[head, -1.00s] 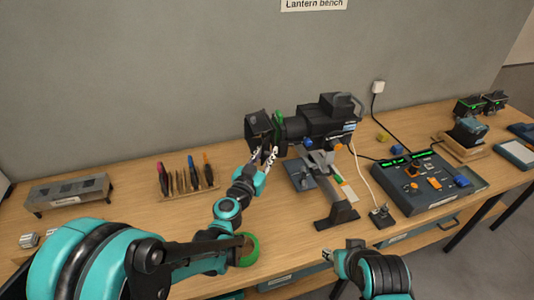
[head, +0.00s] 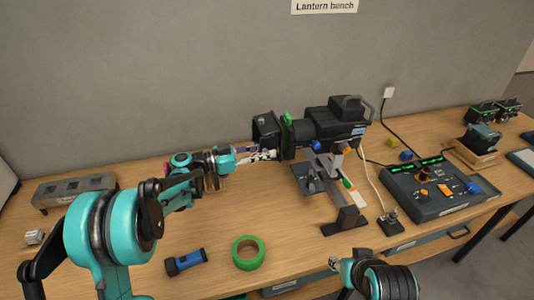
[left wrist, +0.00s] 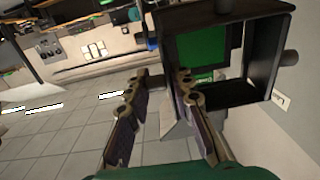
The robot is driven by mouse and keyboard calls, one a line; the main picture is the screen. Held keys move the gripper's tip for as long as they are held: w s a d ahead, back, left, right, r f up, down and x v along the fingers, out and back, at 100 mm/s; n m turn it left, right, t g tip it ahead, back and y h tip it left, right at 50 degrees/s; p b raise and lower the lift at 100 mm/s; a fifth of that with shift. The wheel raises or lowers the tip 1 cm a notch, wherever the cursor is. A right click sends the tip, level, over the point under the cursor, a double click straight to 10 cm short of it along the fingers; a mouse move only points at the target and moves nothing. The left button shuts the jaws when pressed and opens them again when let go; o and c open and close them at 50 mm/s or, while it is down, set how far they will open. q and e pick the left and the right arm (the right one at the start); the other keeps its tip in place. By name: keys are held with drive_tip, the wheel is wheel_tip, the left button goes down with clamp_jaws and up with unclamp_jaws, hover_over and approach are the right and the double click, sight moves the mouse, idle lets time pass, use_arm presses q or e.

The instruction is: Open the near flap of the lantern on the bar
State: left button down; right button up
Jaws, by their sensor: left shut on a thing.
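The black lantern (head: 335,122) is mounted on the bar stand, its front end facing left in the head view. A black box of flaps (head: 266,128) and a green frame (head: 287,130) sit at that front end. My left gripper (head: 266,155) is at the low near side of the flaps. The left wrist view shows its fingers (left wrist: 158,85) with a small dark part between them, shut on what looks like the near flap. The flap's exact angle is partly hidden by the fingers. My right gripper (head: 336,263) is low at the front, away from the lantern; its jaws are too small to read.
A green tape roll (head: 248,253) and a blue torch (head: 187,262) lie at the front left. A grey holder (head: 75,189) stands far left. The fader desk (head: 435,188) is right of the stand, with a cable behind.

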use_arm(q)
drive_tip(key=shift+w+a+f+m+g+h, duration=0.15)
drive_tip(key=shift+m+g+h, duration=0.1)
drive_tip(key=shift+m+g, duration=0.6)
drive_tip(key=shift+w+r+m+g+h, duration=0.2)
drive_tip(key=shift+m+g, duration=0.25)
drive_tip(key=shift+g, duration=0.8)
drive_tip(key=shift+f, duration=0.2)
drive_tip(key=c, duration=1.4)
unclamp_jaws()
drive_tip(key=shift+c, duration=0.2)
drive_tip(key=shift+s+r, duration=0.1)
drive_tip(key=shift+a, duration=0.1)
